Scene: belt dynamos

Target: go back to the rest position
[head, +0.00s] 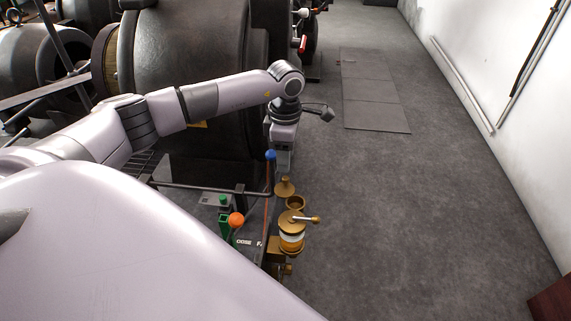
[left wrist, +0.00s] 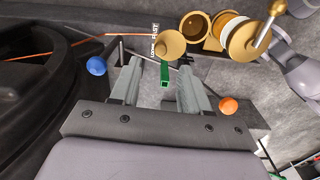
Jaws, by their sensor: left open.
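My left gripper (head: 284,168) points down beside the big dark dynamo in the head view. In the left wrist view its two grey fingers (left wrist: 160,80) stand apart with nothing gripped between them. A brass cone-shaped lid (head: 285,188) is just below the fingertips; it also shows beyond them in the left wrist view (left wrist: 169,45). An open brass cup (head: 295,203) and a brass and glass oiler with a crank handle (head: 291,232) stand nearer to me. My right gripper is in neither view.
The dynamo (head: 190,60) fills the left, close behind my left arm. A blue ball knob (head: 270,155) is close beside the gripper. An orange ball knob (head: 236,219) and a green handle (head: 225,225) stand lower left.

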